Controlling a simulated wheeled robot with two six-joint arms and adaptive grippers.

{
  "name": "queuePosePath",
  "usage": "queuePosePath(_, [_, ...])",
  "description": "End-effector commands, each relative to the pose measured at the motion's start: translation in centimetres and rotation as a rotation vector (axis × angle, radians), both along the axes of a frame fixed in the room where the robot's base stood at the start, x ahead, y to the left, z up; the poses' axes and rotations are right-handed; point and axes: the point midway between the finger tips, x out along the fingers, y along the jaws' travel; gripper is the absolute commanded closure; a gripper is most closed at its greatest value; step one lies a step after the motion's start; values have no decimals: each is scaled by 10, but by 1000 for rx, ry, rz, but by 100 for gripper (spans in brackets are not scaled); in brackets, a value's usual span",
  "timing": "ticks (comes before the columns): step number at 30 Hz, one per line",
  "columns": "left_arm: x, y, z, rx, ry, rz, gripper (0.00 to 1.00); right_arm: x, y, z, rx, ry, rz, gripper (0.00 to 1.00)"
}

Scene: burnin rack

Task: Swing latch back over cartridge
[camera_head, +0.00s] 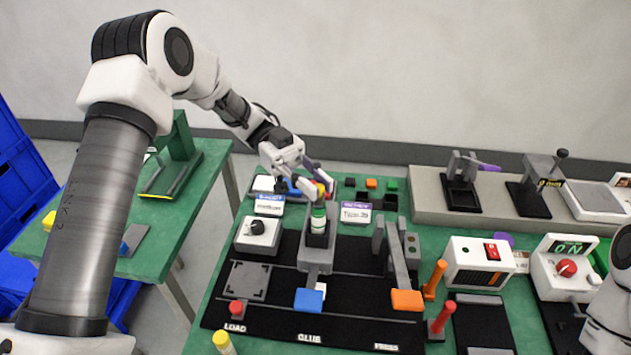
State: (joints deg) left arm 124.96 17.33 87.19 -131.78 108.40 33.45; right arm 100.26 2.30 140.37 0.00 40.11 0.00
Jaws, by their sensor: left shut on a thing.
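The cartridge (318,216), a small upright cylinder with white and green bands, stands in the grey holder (316,258) of the middle station, marked GLUE. My left gripper (321,189) reaches down from the upper left to the cartridge's top. It is shut on a small yellow part there. The fingers hide much of this part, and I cannot tell whether it belongs to the latch or to the cartridge. I cannot make out the latch's arm separately. My right gripper is out of the picture.
A blue paddle (309,299) lies in front of the holder. To its right stands a grey lever with an orange paddle (407,300). A knob box (257,235) is on the left, and upright orange (435,279) and red handles are on the right. Bins stand behind.

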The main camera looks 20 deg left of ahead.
Motion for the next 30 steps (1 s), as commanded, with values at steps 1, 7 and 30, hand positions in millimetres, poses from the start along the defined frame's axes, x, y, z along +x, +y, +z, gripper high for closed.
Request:
queuePosePath(1, [-1, 0, -1, 2, 2, -4, 100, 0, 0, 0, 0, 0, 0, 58])
queuePosePath(7, [-1, 0, -1, 2, 1, -4, 100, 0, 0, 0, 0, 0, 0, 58])
queuePosePath(30, [0, 0, 48, -1, -5, -1, 58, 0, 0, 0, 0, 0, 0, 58])
